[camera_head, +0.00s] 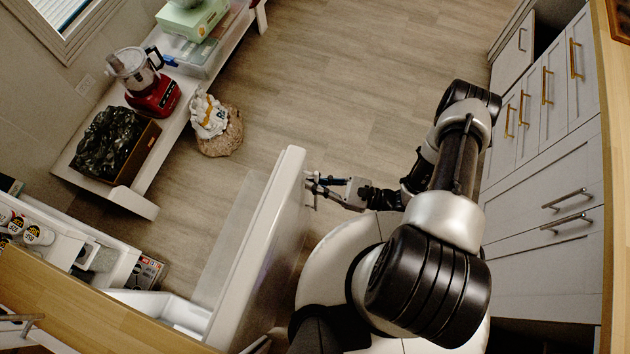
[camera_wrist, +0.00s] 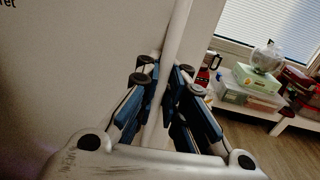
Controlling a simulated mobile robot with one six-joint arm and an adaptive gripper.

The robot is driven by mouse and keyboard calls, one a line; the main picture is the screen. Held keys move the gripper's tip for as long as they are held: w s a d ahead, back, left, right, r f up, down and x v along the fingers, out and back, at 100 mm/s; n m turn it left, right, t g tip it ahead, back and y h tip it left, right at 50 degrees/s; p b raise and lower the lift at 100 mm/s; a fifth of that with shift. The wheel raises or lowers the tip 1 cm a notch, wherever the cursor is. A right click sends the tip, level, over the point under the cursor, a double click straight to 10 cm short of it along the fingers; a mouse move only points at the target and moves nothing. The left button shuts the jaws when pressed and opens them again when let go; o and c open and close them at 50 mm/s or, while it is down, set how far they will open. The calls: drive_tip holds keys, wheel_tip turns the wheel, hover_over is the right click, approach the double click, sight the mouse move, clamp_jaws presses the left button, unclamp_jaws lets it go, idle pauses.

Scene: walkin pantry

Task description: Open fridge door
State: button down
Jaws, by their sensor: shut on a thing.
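The white fridge door (camera_head: 262,245) stands swung open at the centre left of the head view, with its inner shelf side facing left. My gripper (camera_head: 313,185) is at the door's outer face near its far edge. In the wrist view, my gripper (camera_wrist: 168,88) is closed around the pale bar of the door handle (camera_wrist: 172,50), which runs up between the fingers. The door's flat outer face (camera_wrist: 80,70) fills the left of that view. The fridge interior (camera_head: 60,240) shows at the lower left with several cans inside.
A white bench (camera_head: 130,200) along the left wall carries a red food processor (camera_head: 150,85) and a box with a black bag (camera_head: 107,140). A sack (camera_head: 215,125) stands on the floor before it. Drawers (camera_head: 550,200) line the right. Floor beyond the door is clear.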

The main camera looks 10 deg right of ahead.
drive_tip(key=shift+w, duration=0.1)
drive_tip(key=c, duration=1.7)
unclamp_jaws()
drive_tip(key=shift+d, duration=0.1)
drive_tip(key=v, duration=1.2)
